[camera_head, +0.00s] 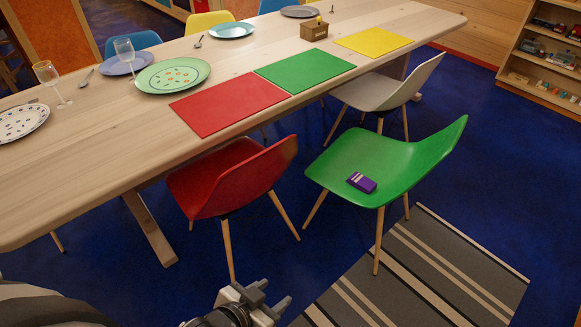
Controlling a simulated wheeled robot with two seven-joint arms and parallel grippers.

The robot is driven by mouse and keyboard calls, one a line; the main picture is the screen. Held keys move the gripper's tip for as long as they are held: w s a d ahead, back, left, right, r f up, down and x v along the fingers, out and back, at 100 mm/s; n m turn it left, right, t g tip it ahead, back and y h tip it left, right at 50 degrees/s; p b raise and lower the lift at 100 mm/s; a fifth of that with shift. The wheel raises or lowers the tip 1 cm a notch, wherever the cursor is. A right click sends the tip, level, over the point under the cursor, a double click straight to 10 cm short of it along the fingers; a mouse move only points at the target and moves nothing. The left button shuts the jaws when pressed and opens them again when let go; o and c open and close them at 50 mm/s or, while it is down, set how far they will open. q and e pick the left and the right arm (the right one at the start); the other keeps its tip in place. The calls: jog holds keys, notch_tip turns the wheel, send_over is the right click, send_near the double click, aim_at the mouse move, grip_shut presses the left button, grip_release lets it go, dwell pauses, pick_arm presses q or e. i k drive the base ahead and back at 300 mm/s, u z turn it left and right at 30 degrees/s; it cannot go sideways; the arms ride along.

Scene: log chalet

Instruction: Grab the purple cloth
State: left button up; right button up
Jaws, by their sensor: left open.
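A small purple item (362,182), which may be the purple cloth, lies on the seat of the green chair (351,162). It looks like a compact folded or boxy block with a paler band; I cannot tell its material. My left gripper (268,303) is at the bottom of the view, low and left of the green chair. It is open and apart from the purple item, with nothing seen between its fingers. My right gripper is not in view.
A long wooden table (110,150) holds plates, glasses and red (228,104), green (304,70) and yellow (373,41) mats. A red chair (225,180) and white chair (390,90) flank the green one. A striped rug (425,275) lies on the blue floor.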

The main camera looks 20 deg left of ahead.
aim_at(361, 183)
jog(key=z, duration=1.3)
jog(key=i, duration=2.3)
jog(key=u, duration=3.95)
jog(key=i, duration=0.5)
jog(key=u, duration=0.1)
